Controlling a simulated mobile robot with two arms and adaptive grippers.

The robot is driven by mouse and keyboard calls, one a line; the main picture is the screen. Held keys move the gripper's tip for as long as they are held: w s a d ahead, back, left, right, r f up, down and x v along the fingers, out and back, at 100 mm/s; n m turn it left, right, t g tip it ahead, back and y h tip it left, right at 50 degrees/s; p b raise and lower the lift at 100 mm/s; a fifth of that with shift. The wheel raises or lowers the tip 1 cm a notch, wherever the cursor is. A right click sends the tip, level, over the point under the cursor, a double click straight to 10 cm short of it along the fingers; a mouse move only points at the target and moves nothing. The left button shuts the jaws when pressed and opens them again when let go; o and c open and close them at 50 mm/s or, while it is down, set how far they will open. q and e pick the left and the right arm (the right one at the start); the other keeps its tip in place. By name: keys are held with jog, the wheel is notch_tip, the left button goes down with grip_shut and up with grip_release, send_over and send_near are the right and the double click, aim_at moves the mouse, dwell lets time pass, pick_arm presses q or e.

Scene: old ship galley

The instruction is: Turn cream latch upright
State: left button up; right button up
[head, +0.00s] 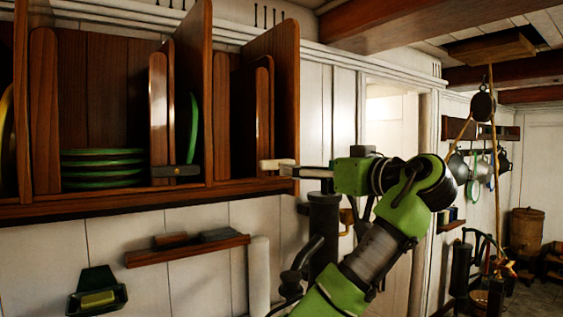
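The cream latch (270,164) is a small pale bar at the front edge of the right-hand compartment of the wooden plate rack. It lies roughly level, across the foot of the compartment opening. My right gripper (297,171) reaches in from the right with its fingertips at the latch's right end. I cannot tell whether they touch it, or whether the fingers are open or shut, as they show nearly edge-on. A dark latch (175,171) lies level at the middle compartment. My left gripper is not in view.
Green-rimmed plates (104,168) are stacked in the left part of the rack. Tall wooden dividers (284,95) stand close above the latch. Below are a small wall ledge (187,250) and a green soap holder (97,291). Pans (484,105) hang far right.

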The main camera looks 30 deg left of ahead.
aim_at(279, 162)
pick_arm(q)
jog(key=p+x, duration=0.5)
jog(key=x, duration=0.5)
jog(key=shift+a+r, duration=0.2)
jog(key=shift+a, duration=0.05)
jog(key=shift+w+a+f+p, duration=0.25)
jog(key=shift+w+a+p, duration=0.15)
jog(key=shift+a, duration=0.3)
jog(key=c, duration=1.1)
